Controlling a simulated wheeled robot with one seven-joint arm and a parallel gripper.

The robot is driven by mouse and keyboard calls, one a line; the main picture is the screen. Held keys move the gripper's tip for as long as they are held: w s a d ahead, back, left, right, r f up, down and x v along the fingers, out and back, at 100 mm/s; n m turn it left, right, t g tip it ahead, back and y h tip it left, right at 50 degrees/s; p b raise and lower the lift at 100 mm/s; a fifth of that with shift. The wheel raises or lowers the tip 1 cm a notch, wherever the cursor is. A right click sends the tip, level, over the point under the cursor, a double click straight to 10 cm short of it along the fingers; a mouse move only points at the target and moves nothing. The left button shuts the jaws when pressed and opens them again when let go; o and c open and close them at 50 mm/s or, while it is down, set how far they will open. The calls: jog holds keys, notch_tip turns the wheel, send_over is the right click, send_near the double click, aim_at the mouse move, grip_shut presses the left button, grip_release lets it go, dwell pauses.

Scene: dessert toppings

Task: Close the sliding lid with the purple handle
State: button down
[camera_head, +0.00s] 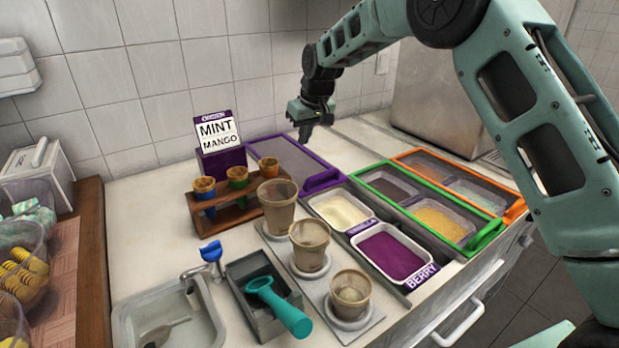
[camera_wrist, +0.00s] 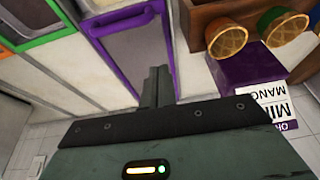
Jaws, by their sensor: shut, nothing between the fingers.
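The purple-framed sliding lid (camera_head: 287,160) lies at the back of the counter, pushed away from two tubs. Its purple handle (camera_head: 321,181) is at the near end. The white vanilla tub (camera_head: 340,211) and the berry tub (camera_head: 391,255) in front of it are uncovered. The lid (camera_wrist: 135,48) also shows in the wrist view, upside down. My gripper (camera_head: 305,140) is shut and empty, pointing down over the back part of the lid; in the wrist view its fingers (camera_wrist: 158,82) overlap the lid's frame. I cannot tell whether they touch it.
Green (camera_head: 485,237) and orange (camera_head: 513,211) framed lids lie to the right. A wooden cone rack (camera_head: 236,205) and a mint-mango sign (camera_head: 217,131) stand close on the left. Paper cups (camera_head: 278,205) stand in front. The tiled wall is just behind.

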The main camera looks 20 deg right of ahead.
jog(key=w+d+f, duration=0.1)
jog(key=w+d, duration=0.1)
jog(key=p, duration=0.2)
send_over(303, 181)
notch_tip(303, 181, down, 9)
jog(key=shift+w+r, duration=0.1)
jog(key=shift+r, duration=0.05)
jog(key=shift+f, duration=0.3)
jog(key=shift+s+d+f+p, duration=0.1)
jog(key=shift+s+d+p, duration=0.1)
jog(key=shift+s, duration=0.25)
jog(key=shift+s+d+p, duration=0.1)
jog(key=shift+s+p, duration=0.05)
jog(key=shift+s, duration=0.3)
jog(key=shift+s+d+f, duration=0.15)
jog(key=shift+s, duration=0.3)
jog(key=shift+s+d+f, duration=0.1)
jog(key=shift+s+f, duration=0.05)
jog(key=shift+s, duration=0.3)
jog(key=shift+s, duration=0.1)
